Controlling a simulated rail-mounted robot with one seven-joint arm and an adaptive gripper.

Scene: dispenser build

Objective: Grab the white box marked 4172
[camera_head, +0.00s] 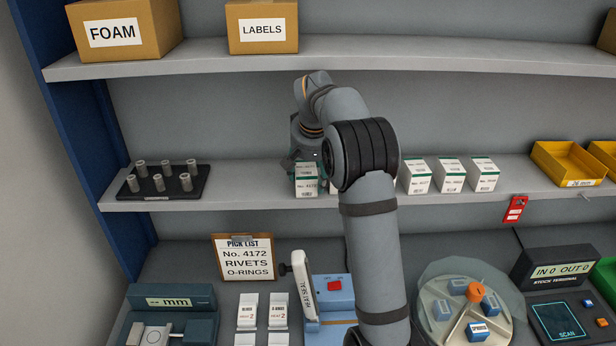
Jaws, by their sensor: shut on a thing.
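A white box with a green band (306,186) is at the left end of the row on the middle shelf; its label seems to read No. 4172. My gripper (306,163) comes down over this box from above and is shut on it. The fingers are small and partly hidden. The box is at shelf level; I cannot tell whether it still touches the shelf. More white boxes with green bands (418,177), (450,176), (484,175) stand to the right of my arm. Part of another shows beside my arm; any more behind it are hidden.
A black rack with grey pegs (160,190) stands left on the middle shelf. Yellow bins (568,163) stand at its right end. The upper shelf (400,57) is above my arm. Below are a pick list (249,257), a blue heat sealer (333,290) and a round divided tray (440,310).

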